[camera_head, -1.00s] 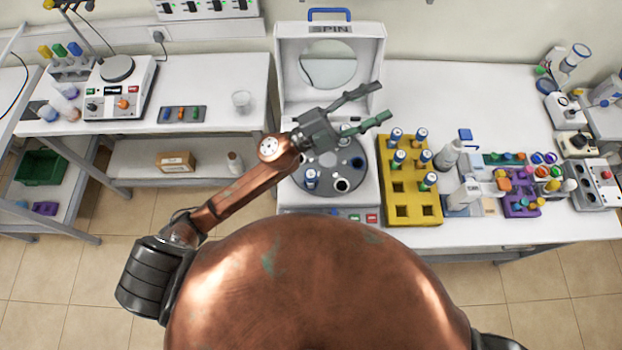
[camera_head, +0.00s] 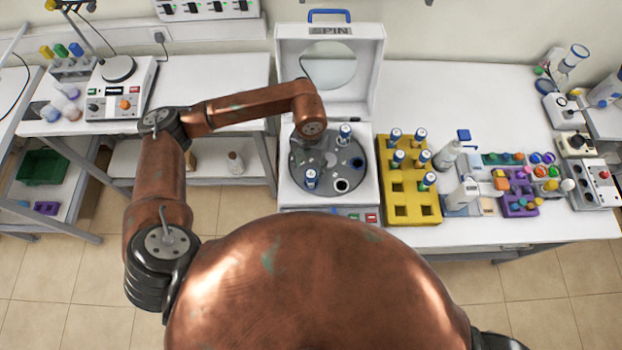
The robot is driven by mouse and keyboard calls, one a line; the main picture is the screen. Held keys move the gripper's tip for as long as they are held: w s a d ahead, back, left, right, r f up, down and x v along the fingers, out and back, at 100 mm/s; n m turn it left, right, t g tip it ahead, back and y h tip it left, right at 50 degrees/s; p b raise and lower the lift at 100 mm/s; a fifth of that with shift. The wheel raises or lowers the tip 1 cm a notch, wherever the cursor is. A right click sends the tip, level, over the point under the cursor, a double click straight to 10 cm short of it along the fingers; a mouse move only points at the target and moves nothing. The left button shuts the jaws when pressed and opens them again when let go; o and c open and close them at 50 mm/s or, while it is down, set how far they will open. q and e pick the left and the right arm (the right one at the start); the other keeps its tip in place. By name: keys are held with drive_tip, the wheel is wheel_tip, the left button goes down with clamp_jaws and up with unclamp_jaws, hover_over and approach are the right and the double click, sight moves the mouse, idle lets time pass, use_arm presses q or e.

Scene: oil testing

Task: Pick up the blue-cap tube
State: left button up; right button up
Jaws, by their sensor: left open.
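Blue-cap tubes stand in the open centrifuge's round grey rotor (camera_head: 328,172): one at its upper right (camera_head: 345,133), one at its lower left (camera_head: 311,178). Several more blue-cap tubes (camera_head: 397,158) stand in the yellow rack (camera_head: 412,196) to the right. My left gripper (camera_head: 302,154) points down over the left part of the rotor, mostly hidden by its own wrist. It is open; I cannot tell whether a tube is between its fingers. My right gripper is out of view.
The centrifuge lid (camera_head: 362,75) stands raised behind the rotor. The left bench holds a hotplate stirrer (camera_head: 121,92). The back of the right bench is clear.

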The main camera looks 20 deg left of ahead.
sight(311, 174)
use_arm(q)
drive_tip(key=f, duration=0.1)
drive_tip(key=f+p, duration=0.1)
drive_tip(key=f, duration=0.1)
drive_tip(key=f+p, duration=0.1)
drive_tip(key=f, duration=0.1)
drive_tip(key=shift+s+d+f, duration=0.1)
drive_tip(key=shift+s+d, duration=0.1)
drive_tip(key=shift+d, duration=0.15)
drive_tip(key=shift+f, duration=0.3)
drive_tip(key=shift+c, duration=0.3)
drive_tip(key=c, duration=1.2)
